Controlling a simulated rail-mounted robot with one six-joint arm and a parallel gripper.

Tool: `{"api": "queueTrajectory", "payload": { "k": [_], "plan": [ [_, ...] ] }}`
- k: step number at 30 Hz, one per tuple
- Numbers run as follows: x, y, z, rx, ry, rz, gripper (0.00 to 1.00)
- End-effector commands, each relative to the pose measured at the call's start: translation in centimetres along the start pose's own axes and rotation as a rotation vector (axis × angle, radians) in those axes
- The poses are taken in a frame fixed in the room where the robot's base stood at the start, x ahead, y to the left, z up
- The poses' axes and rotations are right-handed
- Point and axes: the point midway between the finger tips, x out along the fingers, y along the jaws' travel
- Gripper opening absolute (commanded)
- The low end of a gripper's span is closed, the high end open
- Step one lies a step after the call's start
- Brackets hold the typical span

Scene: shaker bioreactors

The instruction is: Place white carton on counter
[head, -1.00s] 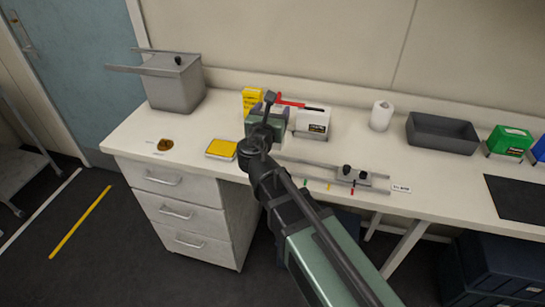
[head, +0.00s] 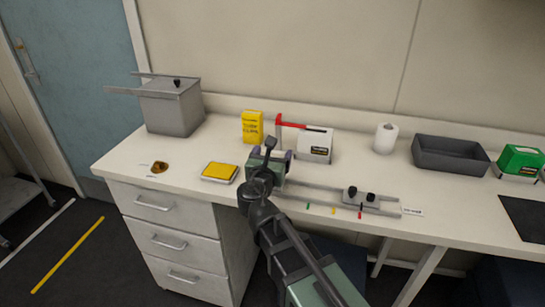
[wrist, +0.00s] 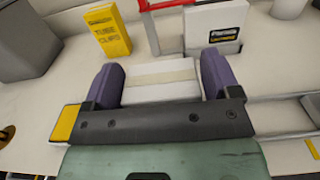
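A white carton (wrist: 160,80) with a beige tape strip across its top lies between the two purple fingers of my gripper (wrist: 161,85) in the wrist view. Both fingers appear to press against its sides. In the head view my gripper (head: 272,155) is over the front part of the white counter (head: 210,150), and its body hides the carton. I cannot tell whether the carton's underside touches the counter.
Behind my gripper stand a yellow tube clips box (head: 252,127), a red stand (head: 290,121) and a white box with a black label (head: 314,146). A yellow-topped pad (head: 220,172) lies left; a rail with a slider (head: 361,197) lies right. A grey tank (head: 172,107) stands far left.

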Motion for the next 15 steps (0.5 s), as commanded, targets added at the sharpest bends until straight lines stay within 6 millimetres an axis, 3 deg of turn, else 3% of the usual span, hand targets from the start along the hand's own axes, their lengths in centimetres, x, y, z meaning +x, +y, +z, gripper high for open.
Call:
{"api": "queueTrajectory", "payload": {
  "k": [3, 11, 15],
  "plan": [
    [0.0, 0.0, 0.0, 0.000, 0.000, 0.000, 0.95],
    [0.0, 0.0, 0.5, 0.000, 0.000, 0.000, 0.95],
    [-2.2, -0.1, 0.4, 0.000, 0.000, 0.003, 0.95]
  ]
}}
